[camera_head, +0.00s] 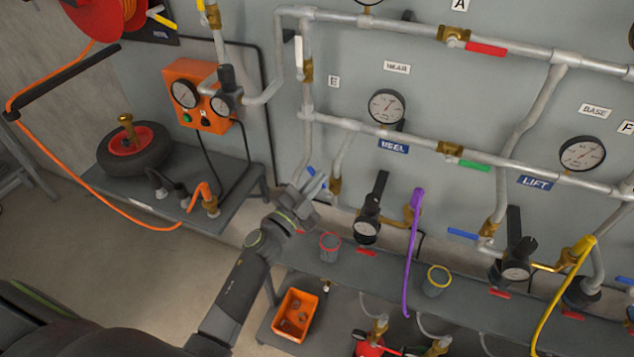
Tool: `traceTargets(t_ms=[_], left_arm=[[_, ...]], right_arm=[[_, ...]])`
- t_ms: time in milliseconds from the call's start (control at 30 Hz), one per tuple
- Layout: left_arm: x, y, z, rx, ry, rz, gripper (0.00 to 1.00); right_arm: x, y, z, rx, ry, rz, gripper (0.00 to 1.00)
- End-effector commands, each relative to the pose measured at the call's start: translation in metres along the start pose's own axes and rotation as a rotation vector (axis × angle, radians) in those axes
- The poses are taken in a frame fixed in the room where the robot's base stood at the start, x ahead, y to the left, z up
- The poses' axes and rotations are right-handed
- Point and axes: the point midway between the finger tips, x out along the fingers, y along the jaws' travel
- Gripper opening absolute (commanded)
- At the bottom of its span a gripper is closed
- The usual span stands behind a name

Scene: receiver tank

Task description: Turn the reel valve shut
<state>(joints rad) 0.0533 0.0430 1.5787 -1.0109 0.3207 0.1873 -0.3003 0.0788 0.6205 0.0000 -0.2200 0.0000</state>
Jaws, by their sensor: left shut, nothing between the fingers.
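A blue "REEL" plate (394,147) is on the grey panel, below a round gauge (387,106). Left of the plate, a pipe drops to a brass valve (335,187) with a blue lever (312,171), which I take to be the reel valve. The lever is partly hidden by my left gripper, so its exact angle is hard to tell. My left gripper (309,188) is shut and empty, its fingertips at or very near the lever; I cannot tell whether they touch. My right gripper is out of view.
A black regulator (367,225) and a purple hose (412,250) are right of the valve. A grey shelf (390,284) with two small cups runs below. An orange bin (296,314) stands lower. An upright pipe with a white-lever valve (299,57) is above. Open floor lies left.

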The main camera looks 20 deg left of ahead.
Motion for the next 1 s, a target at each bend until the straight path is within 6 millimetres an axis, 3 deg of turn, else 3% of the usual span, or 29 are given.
traceTargets(t_ms=[467, 1000], left_arm=[[-0.004, 0.001, 0.011, -0.122, -0.004, -0.042, 0.0], [-0.015, 0.007, 0.041, -0.562, -0.005, -0.195, 0.0]], right_arm=[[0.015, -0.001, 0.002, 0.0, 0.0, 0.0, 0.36], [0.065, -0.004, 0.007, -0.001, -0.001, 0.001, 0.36]])
